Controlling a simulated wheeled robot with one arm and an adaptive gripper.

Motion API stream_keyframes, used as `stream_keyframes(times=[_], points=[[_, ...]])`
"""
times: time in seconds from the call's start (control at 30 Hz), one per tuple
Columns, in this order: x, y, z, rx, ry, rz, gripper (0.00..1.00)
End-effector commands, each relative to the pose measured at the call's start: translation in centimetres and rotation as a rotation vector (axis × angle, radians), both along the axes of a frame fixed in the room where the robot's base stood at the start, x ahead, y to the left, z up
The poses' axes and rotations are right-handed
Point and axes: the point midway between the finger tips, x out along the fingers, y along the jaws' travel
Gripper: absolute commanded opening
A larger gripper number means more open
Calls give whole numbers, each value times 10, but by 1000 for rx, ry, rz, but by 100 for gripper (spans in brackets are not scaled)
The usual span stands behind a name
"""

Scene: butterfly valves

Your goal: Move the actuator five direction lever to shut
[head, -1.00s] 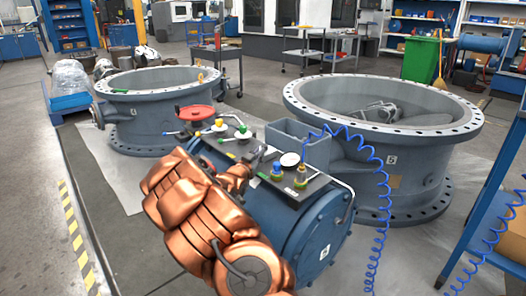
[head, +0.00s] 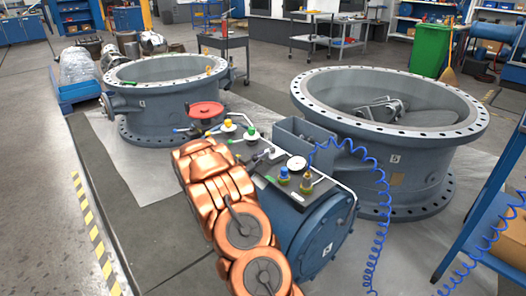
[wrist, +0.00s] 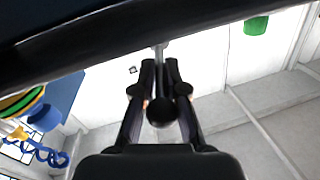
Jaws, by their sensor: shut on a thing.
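The blue actuator (head: 318,235) stands in front of the right valve, with a dark control plate (head: 305,190) on top. In the wrist view my gripper (wrist: 160,75) has its two dark fingers closed around a thin grey lever (wrist: 158,52). A black ball knob (wrist: 160,112) sits between the fingers, on the near side of the tips. In the head view my copper arm covers the left part of the actuator, and my fingers cannot be made out clearly. A dark, lever-like piece (head: 265,155) shows beside the arm; I cannot tell whether it is the held lever.
A blue cart (head: 490,200) stands far right.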

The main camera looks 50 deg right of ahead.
Motion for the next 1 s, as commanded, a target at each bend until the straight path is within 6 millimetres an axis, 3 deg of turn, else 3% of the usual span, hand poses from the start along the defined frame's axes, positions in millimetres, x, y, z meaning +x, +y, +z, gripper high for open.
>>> stream_keyframes(times=[0.03, 0.1, 0.7, 0.73, 0.93, 1.0], points=[[12, 5, 9, -9, -4, 8, 0], [13, 5, 8, -7, -2, -12, 0], [8, 2, 3, -10, 7, -71, 0], [8, 2, 3, -10, 7, -71, 14], [4, 0, 1, -6, 8, -79, 35], [3, -1, 1, -6, 8, -81, 36]])
